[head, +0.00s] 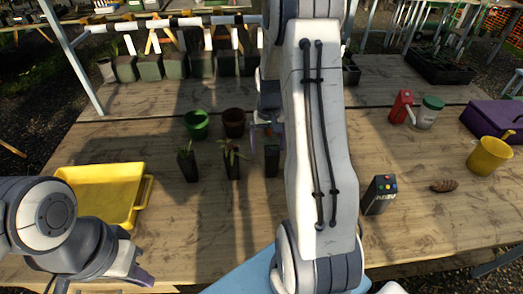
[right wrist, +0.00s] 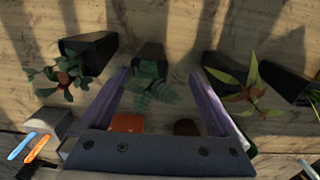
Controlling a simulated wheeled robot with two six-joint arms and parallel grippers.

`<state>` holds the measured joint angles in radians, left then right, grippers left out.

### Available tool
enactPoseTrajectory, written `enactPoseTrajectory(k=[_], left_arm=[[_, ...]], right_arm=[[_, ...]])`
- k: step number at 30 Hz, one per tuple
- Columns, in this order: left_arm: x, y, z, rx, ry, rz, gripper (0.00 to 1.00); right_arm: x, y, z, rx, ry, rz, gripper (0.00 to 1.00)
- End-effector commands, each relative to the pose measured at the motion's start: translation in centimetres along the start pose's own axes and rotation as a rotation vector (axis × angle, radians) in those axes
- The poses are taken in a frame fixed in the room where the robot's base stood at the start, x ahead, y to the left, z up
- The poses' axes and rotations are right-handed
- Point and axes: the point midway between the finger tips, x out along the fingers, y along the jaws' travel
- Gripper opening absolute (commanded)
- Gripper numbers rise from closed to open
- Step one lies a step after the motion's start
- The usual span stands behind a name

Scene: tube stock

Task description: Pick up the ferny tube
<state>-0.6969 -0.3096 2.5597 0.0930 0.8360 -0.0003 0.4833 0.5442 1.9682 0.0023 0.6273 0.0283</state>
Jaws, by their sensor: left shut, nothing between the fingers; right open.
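A dark tube with lobed, ferny-looking blue-green leaves (right wrist: 152,88) lies between the fingers of my right gripper (right wrist: 165,92) in the right wrist view. The fingers are open, apart on either side of the leaves; I cannot tell whether they touch. This seems to be the dark tube (head: 272,160) beside my right arm in the head view. There my right gripper is mostly hidden behind its arm. My left gripper (head: 140,277) is low at the left, shut and empty, away from the tubes.
Neighbouring tubes hold a long-leaved plant (head: 231,163), a small plant (head: 187,164) and a rounder-leaved plant (right wrist: 68,78). A green pot (head: 196,125) and a brown pot (head: 234,123) stand behind.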

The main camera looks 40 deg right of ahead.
Motion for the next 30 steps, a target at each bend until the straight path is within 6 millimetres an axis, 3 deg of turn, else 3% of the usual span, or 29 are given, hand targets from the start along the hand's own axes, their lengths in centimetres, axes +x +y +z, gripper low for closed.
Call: enactPoseTrajectory(k=[2, 6, 12, 19, 26, 30], left_arm=[[-0.1, 0.0, 0.0, 0.000, 0.000, 0.000, 0.00], [0.3, 0.0, 0.1, 0.000, -0.001, 0.000, 0.00], [-0.1, 0.0, 0.0, 0.000, 0.000, 0.000, 0.00], [-0.7, 0.1, 0.0, 0.000, 0.000, 0.000, 0.00], [-1.6, 0.1, -0.1, 0.000, 0.000, 0.000, 0.00], [-1.7, 0.1, -0.1, 0.000, 0.000, 0.000, 0.00]], right_arm=[[0.7, 1.6, -0.5, 0.037, -0.003, 0.002, 0.96], [2.7, 1.9, -0.5, 0.042, -0.006, 0.002, 0.96], [5.5, 1.8, -0.4, 0.041, -0.005, 0.002, 0.96], [7.2, 1.7, -0.4, 0.038, -0.006, 0.002, 0.96], [10.6, 1.6, -0.4, 0.036, -0.006, 0.002, 0.96], [11.5, 1.6, -0.5, 0.036, -0.002, 0.002, 0.96]])
